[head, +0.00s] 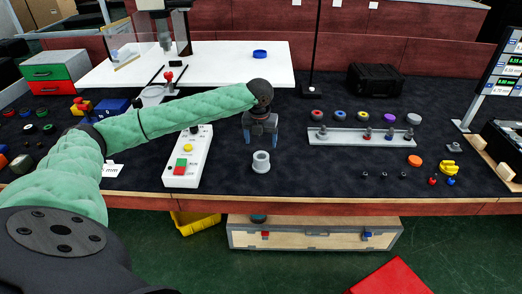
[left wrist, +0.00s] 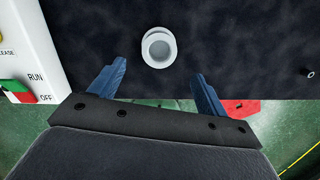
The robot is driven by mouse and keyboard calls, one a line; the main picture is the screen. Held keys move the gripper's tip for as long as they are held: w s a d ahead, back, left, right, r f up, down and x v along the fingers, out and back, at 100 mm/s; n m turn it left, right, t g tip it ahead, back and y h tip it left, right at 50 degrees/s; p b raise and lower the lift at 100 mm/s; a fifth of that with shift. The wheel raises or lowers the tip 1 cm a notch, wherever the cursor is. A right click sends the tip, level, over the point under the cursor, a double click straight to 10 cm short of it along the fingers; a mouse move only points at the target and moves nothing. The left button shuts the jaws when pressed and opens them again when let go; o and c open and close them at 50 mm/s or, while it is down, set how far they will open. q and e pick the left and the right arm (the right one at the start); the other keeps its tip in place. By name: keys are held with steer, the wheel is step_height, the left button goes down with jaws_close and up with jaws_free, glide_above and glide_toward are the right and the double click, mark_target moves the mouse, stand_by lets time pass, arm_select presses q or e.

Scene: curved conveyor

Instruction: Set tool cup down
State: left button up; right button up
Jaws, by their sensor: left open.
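The tool cup, a light grey cylinder with a hollow top (head: 261,162), stands upright on the dark mat near the table's front edge. It also shows from above in the left wrist view (left wrist: 158,48), just beyond the fingertips and between their lines. My left gripper (head: 261,140) has blue fingers spread apart, with nothing between them. In the head view it is just behind and above the cup, apart from it. In the left wrist view the open fingers (left wrist: 160,78) frame a bare stretch of mat. My right gripper is not in view.
A white control box with green and red buttons (head: 187,160) stands left of the cup. A grey rack with several small tools (head: 345,138) lies to the right. Small parts and an orange disc (head: 415,160) lie farther right. The mat around the cup is clear.

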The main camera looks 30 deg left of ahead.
arm_select(q)
step_height(320, 180, up, 3)
steer(key=shift+s+f, duration=0.1)
steer(key=shift+s, duration=0.05)
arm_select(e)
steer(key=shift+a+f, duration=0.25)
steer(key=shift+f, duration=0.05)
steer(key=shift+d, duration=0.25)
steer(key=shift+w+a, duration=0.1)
